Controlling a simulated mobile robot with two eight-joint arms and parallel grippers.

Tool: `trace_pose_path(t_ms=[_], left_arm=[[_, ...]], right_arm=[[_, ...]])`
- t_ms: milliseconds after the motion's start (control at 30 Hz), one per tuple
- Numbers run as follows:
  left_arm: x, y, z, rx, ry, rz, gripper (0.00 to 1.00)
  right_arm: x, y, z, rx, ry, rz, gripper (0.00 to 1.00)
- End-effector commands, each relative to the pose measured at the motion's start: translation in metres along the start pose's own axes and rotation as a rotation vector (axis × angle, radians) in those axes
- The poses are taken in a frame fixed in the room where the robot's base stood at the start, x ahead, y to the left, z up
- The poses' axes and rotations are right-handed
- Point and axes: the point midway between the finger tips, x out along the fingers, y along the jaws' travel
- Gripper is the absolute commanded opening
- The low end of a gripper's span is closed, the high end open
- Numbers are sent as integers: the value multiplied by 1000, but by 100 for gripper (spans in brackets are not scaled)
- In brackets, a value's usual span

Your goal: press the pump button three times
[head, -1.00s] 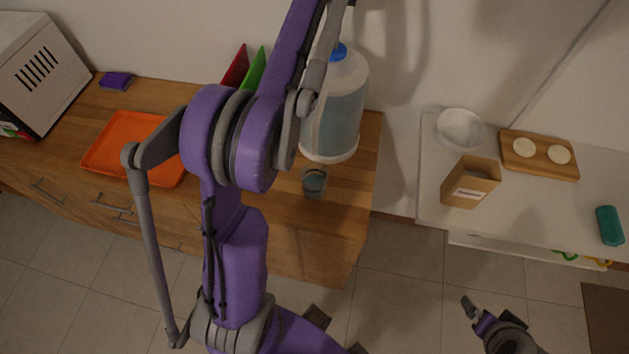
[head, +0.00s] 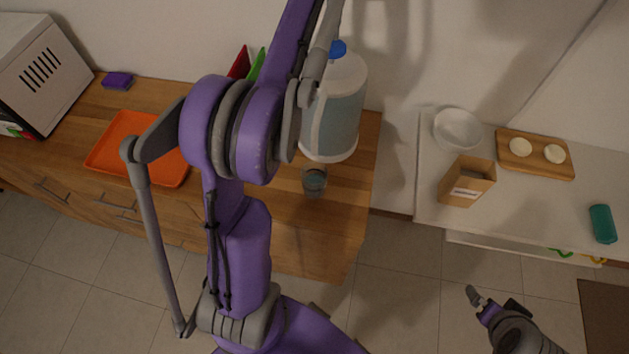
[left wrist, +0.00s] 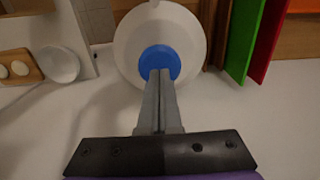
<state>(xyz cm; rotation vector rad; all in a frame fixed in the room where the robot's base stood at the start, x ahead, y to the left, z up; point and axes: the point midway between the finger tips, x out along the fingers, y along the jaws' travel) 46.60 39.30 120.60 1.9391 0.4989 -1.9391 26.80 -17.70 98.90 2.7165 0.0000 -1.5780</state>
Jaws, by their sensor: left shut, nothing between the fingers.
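A large clear dispenser (head: 335,110) with a white top and bluish contents stands on the wooden counter. Its blue pump button (head: 337,48) is on top, partly covered by my left arm. In the left wrist view the round blue button (left wrist: 159,54) sits in the middle of the white top (left wrist: 128,45). My left gripper (left wrist: 161,74) is shut and empty, its tips overlapping the button's near part. I cannot tell whether they touch it. A small clear cup (head: 314,182) stands in front of the dispenser. My right gripper (head: 475,297) is low at the right, away from everything.
An orange tray (head: 112,150), a purple sponge (head: 118,80) and red and green boards (head: 240,63) are on the wooden counter (head: 335,215). The white counter (head: 560,215) holds a bowl (head: 458,128), a brown box (head: 467,182), a wooden board (head: 535,168) and a teal item (head: 603,224).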

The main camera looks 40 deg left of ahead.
Motion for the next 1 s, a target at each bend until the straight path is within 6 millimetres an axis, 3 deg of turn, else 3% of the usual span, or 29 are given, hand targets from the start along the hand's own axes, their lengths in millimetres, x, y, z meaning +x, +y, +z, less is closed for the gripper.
trace_pose_path(t_ms=[1000], left_arm=[[29,0,0,0,-1,0,0]], right_arm=[[10,0,15,0,-15,0,100]])
